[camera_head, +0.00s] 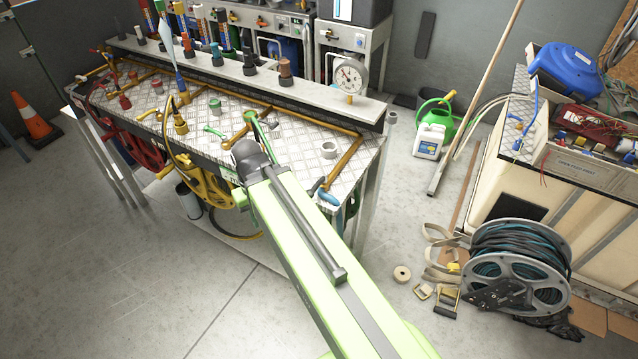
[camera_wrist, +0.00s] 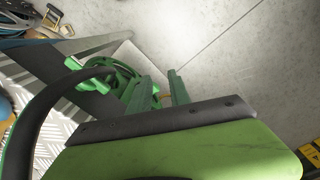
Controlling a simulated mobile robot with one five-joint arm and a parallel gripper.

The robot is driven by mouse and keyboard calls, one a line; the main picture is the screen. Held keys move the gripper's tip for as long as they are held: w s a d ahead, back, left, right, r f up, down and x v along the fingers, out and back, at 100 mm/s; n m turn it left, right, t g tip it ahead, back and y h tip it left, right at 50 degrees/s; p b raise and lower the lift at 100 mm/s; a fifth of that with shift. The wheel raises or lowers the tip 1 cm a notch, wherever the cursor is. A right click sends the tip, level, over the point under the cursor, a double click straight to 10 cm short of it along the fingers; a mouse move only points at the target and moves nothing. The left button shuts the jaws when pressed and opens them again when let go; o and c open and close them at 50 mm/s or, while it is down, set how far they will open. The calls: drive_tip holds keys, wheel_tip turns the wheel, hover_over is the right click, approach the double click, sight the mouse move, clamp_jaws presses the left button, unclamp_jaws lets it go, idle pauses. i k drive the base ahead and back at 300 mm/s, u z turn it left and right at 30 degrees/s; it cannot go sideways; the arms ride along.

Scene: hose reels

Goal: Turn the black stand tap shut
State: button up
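On the raised shelf at the back of the bench stands a small black fitting (camera_head: 249,66), among brown, teal and grey ones. I cannot tell whether it is the black stand tap; no black lever shows clearly. In the wrist view my gripper (camera_wrist: 160,76) has two green fingers with a gap between them, and nothing is clearly held. In the head view my green arm reaches to the bench's front edge and hides the gripper. A green reel (camera_wrist: 122,82) lies just beyond the fingers.
A yellow reel (camera_head: 207,188) hangs at the front. A cable drum (camera_head: 515,268) stands right on the floor. Floor is clear at the left front.

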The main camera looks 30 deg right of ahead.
sight(324, 178)
drive_tip(key=u, duration=0.1)
drive_tip(key=k, duration=0.55)
drive_tip(key=z, duration=2.05)
drive_tip(key=k, duration=1.1)
drive_tip(key=u, duration=2.35)
drive_tip(key=i, duration=1)
